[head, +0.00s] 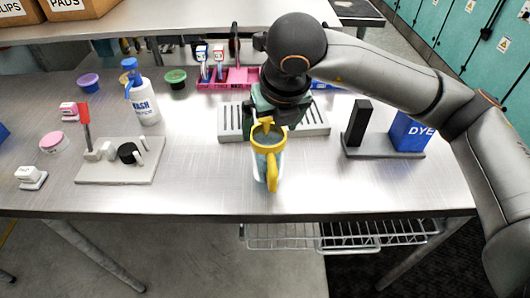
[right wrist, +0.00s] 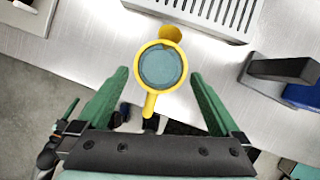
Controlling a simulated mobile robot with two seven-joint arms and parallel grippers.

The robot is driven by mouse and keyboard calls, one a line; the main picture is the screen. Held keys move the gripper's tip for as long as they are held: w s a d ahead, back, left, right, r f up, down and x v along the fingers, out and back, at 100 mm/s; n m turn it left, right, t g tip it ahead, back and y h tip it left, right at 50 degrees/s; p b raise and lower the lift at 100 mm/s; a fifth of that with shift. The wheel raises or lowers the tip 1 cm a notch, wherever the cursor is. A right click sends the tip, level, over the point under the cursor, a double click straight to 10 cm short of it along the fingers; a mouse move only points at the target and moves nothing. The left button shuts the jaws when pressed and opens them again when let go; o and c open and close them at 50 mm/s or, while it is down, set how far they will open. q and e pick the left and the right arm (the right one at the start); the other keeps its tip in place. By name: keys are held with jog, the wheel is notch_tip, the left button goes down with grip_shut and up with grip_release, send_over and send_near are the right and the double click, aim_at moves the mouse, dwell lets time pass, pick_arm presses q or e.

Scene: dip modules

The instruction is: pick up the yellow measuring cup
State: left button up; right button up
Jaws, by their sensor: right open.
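The yellow measuring cup (head: 272,172) stands near the front edge of the metal table, in the middle of the head view. It has a yellow rim and handle and a pale, see-through body. In the right wrist view the cup (right wrist: 161,67) shows from above, with a teal inside and its handle pointing toward the gripper. My right gripper (head: 275,115) is above and just behind the cup in the head view. It is open and empty, with its green fingers (right wrist: 160,78) on either side of the cup's outline, apart from it. My left gripper is not in view.
A grey slotted rack (head: 231,122) lies behind the cup. A black stand with a blue DYE box (head: 410,133) is at right. A white WASH bottle (head: 146,103) and a pale board with a red-topped post (head: 115,172) are at left. The table around the cup is clear.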

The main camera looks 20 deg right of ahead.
aim_at(268, 135)
jog(key=x, duration=0.3)
jog(key=shift+p+x, duration=0.75)
jog(key=shift+x, duration=1.9)
jog(key=shift+s, duration=0.15)
jog(key=c, duration=1.2)
